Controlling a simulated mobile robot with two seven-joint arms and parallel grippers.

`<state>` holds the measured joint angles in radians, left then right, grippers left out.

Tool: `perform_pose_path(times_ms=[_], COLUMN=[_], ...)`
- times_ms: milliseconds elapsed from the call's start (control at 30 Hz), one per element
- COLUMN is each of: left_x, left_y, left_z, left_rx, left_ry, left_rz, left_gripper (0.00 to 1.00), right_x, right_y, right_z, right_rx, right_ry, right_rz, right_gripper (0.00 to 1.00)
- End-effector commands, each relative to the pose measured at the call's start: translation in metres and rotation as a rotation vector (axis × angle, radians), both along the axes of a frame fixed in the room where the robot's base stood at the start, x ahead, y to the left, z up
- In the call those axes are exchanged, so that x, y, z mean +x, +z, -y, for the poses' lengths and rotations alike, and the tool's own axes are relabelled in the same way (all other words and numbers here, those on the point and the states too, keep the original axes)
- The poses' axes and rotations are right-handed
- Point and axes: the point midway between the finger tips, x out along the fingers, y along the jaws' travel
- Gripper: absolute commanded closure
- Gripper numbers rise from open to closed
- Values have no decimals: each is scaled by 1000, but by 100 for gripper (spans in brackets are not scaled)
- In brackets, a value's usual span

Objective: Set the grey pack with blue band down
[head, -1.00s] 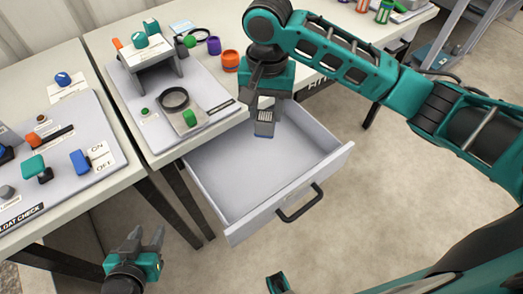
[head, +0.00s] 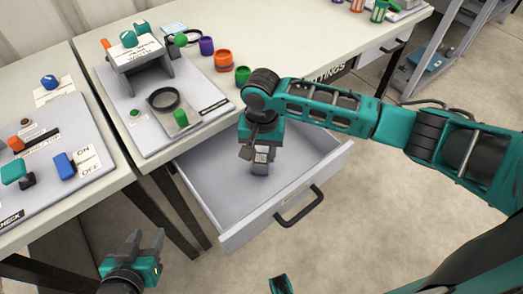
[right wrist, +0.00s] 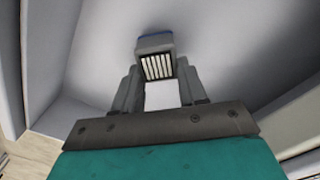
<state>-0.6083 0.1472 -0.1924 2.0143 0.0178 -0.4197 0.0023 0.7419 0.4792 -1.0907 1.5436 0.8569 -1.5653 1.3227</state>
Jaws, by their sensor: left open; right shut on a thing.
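The grey pack with blue band (head: 260,161) is between the fingers of my right gripper (head: 259,150), inside the open drawer (head: 205,190). In the right wrist view the pack (right wrist: 156,62) shows a slatted grey face and a blue edge at the top, with the gripper's fingers (right wrist: 157,88) closed on its sides. The pack hangs low over the drawer floor; I cannot tell whether it touches. My left gripper (head: 147,240) is open and empty, low at the left, in front of the tables and apart from the drawer.
The drawer's front with its black handle (head: 298,206) stands out from the table. On the table are a grey board (head: 150,130) with a small stand (head: 143,62), a black ring (head: 164,99), and orange (head: 222,60) and green (head: 242,75) cups. The drawer floor around the pack looks clear.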

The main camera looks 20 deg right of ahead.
Motion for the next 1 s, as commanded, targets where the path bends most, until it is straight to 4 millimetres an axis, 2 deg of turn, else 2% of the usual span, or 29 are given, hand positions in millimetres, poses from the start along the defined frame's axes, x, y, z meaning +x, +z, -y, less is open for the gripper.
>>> perform_pose_path(times_ms=[267, 300, 567, 867, 1000], left_x=[0, 1, 1, 1, 1], left_y=[3, 3, 2, 0, 7], left_z=[0, 0, 0, 0, -1], left_rx=[0, 1, 1, 2, 4], left_ry=[-2, -2, -2, -1, 0], left_rz=[4, 4, 4, 5, 6], left_gripper=[57, 57, 57, 57, 57], right_x=[0, 0, 0, 1, 1], right_y=[-1, -2, -2, 1, 22], right_z=[0, 0, 0, 0, -1], right_rx=[1, 0, 0, 1, 3], right_ry=[1, 1, 1, 1, 0], right_rz=[0, 1, 1, 3, 3], right_gripper=[90, 57, 33, 33, 33])
